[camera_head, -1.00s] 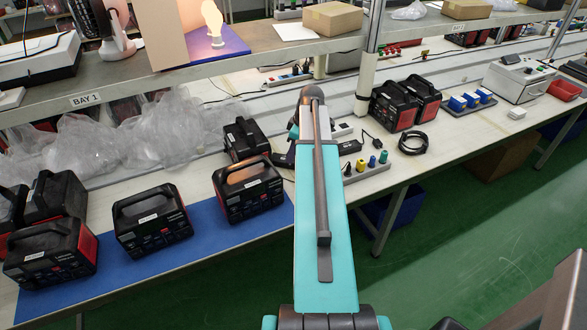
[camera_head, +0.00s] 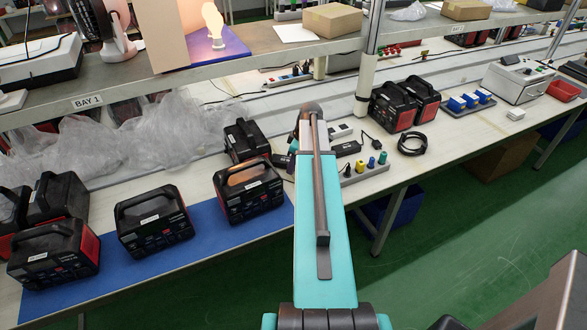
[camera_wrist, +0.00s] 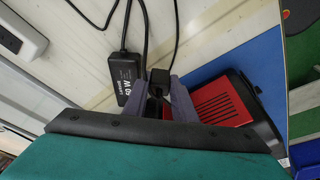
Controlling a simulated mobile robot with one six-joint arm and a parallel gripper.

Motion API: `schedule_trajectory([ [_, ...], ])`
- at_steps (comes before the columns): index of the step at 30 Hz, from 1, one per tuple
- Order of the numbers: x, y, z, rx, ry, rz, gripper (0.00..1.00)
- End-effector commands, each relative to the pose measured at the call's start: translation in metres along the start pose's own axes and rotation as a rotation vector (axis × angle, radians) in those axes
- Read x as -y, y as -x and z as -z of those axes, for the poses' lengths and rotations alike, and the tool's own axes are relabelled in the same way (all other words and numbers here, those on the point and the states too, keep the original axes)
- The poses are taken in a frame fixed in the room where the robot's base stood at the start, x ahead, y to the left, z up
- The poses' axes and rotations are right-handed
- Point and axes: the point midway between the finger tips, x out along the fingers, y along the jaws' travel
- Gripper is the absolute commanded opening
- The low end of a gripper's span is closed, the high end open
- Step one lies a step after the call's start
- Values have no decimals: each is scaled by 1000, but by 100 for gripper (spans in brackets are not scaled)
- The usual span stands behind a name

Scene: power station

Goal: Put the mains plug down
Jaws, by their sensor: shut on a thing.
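The mains plug (camera_wrist: 159,77) is a small black block with a black cable running up from it in the wrist view. My gripper (camera_wrist: 160,96) is shut on it, with a grey-purple finger on either side. The plug's lower part is hidden by the fingers and the dark edge of my wrist. In the head view my arm hides the plug and most of the gripper. I cannot tell whether the plug touches the bench.
A black adapter (camera_wrist: 127,78) lies left of the gripper. A red-and-black power station (camera_wrist: 222,103) stands close on the right, by the blue mat (camera_wrist: 258,62). A white socket strip (camera_wrist: 20,33) is at upper left.

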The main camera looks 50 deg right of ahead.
Motion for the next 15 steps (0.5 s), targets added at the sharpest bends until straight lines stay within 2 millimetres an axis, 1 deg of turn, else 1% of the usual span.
schedule_trajectory([
  [6, 0, -18, -5, 0, -1, 0, 0],
  [10, -1, -23, -6, 0, -1, -1, 0],
  [15, -1, -24, -7, -1, -1, -1, 0],
])
